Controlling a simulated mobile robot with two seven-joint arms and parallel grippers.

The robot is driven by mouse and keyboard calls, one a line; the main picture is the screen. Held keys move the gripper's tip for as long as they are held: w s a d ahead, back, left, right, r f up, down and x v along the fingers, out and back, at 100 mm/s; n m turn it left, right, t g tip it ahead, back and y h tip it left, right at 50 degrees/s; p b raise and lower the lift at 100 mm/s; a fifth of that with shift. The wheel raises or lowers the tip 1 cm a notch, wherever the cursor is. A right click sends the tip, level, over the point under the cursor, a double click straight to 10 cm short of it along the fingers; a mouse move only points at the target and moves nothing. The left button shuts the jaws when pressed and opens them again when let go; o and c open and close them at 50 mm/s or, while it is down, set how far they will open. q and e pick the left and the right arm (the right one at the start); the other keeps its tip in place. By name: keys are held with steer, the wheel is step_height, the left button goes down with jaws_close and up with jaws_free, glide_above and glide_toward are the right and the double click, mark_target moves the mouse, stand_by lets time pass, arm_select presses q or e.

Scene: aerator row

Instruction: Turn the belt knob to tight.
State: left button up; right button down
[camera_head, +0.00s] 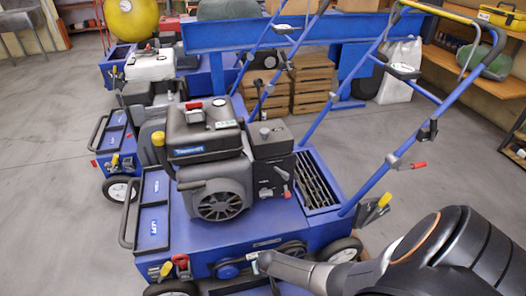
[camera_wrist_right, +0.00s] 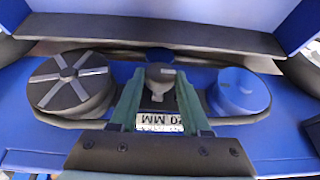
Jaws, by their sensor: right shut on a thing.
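The blue aerator (camera_head: 180,236) stands in the middle of the head view with a black engine on top. Its belt drive is low on the near side. In the right wrist view the dark grey belt knob (camera_wrist_right: 160,74) sits between a dark spoked pulley (camera_wrist_right: 72,84) and a blue pulley (camera_wrist_right: 240,90). My right gripper (camera_wrist_right: 160,92) is shut on the knob, one green finger on each side. A label reading "20 MM" (camera_wrist_right: 160,122) shows upside down between the fingers. In the head view my right gripper (camera_head: 262,262) reaches in low from the right and hides much of the knob. My left gripper is out of view.
A black belt (camera_wrist_right: 120,53) runs round the pulleys, close to my fingers. The aerator's blue handle bars (camera_head: 350,200) rise on the right, near my right arm. Other aerators stand behind at left. Grey floor (camera_head: 50,180) is clear at left.

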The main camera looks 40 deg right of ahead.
stand_by(0.4)
steer(key=shift+c, duration=1.9)
jaws_free()
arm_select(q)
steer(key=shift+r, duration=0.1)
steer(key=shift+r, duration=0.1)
arm_select(e)
steer(key=shift+r, duration=0.15)
arm_select(q)
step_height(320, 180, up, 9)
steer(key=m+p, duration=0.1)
steer(key=p, duration=0.8)
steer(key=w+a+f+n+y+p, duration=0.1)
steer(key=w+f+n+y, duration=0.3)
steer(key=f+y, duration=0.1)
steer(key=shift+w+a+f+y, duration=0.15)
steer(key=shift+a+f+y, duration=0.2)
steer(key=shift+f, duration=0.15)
arm_select(e)
steer(key=v, duration=1.2)
steer(key=shift+a, duration=0.25)
steer(key=shift+r, duration=0.1)
